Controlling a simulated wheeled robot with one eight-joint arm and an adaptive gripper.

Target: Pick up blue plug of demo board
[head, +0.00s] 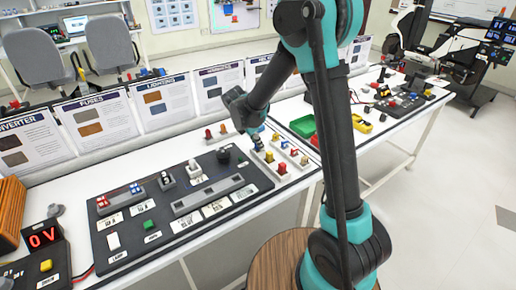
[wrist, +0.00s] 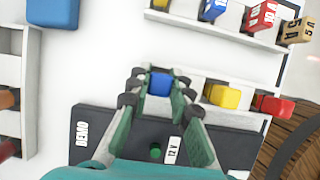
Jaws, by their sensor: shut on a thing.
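In the wrist view my gripper (wrist: 160,80) is shut on a blue plug (wrist: 159,84), with a fingertip on each side of it. The plug is at the left end of a white strip that also bears a yellow plug (wrist: 223,96) and a red plug (wrist: 273,106). I cannot tell whether it is clear of the strip. The dark demo board (wrist: 95,150) lies below, with a "DEMO" label and a green button (wrist: 155,151); my fingers cover part of it. In the head view my gripper (head: 256,141) is above the white strips, small and partly unclear.
A second strip (wrist: 225,38) holds blue, red and tan fuses. A large dark board (head: 130,222) with switches lies left on the white table. Display cards (head: 165,103) stand along the back. A green tray (head: 303,126) and yellow item (head: 361,123) are to the right.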

